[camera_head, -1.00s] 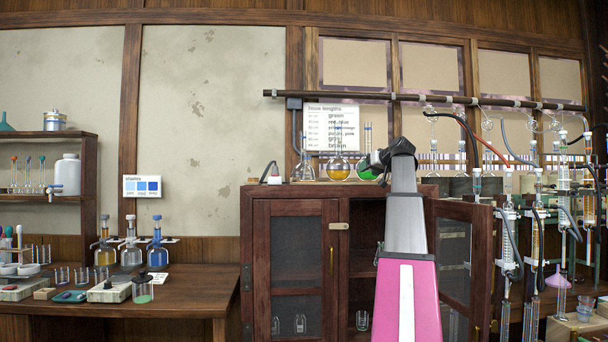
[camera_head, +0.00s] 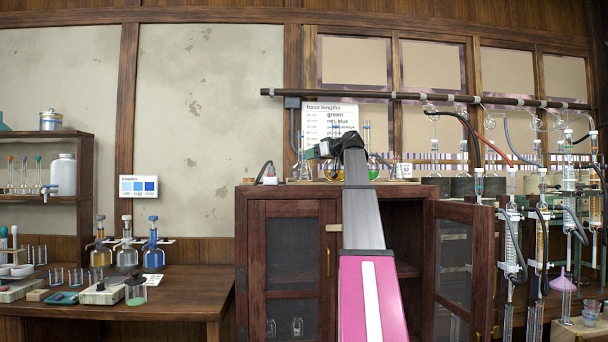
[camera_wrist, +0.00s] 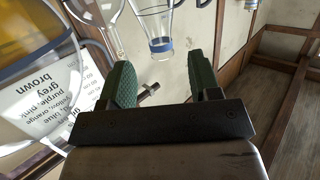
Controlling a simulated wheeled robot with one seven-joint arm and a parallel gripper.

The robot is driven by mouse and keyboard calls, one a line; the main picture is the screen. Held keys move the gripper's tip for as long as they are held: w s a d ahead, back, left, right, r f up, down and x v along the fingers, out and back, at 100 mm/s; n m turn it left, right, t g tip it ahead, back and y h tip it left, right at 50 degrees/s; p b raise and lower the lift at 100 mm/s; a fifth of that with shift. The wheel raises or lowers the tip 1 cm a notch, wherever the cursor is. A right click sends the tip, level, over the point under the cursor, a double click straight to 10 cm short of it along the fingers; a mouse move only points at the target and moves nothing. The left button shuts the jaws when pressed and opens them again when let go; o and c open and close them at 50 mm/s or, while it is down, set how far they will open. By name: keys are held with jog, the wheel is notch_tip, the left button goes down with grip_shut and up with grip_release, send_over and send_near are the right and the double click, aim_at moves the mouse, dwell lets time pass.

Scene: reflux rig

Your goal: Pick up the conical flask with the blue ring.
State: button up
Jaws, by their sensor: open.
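In the wrist view, a clear glass flask with a blue ring (camera_wrist: 160,45) shows at the top centre, upside down in the picture. It lies in line with the gap between my fingers, apparently beyond the tips and untouched; its far end is cut off. My gripper (camera_wrist: 162,70) has two green fingers spread apart with nothing between them. In the head view, my gripper (camera_head: 322,150) is over the cabinet top beside the row of flasks. A clear flask (camera_head: 304,170) stands just left of it; I cannot make out a ring there.
A round flask with orange liquid (camera_wrist: 35,40) is close on the left in the wrist view, with another clear flask beside it. The hose-length sign (camera_head: 325,113) is behind. The wooden cabinet (camera_head: 285,208) has an open right door (camera_head: 455,265). Glass columns stand at the right.

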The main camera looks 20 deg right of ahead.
jog(key=shift+r+x, duration=0.2)
jog(key=shift+x, duration=0.7)
jog(key=shift+r+x, duration=0.2)
jog(key=shift+x, duration=0.7)
jog(key=shift+r+x, duration=0.15)
jog(key=shift+x, duration=0.75)
grip_shut()
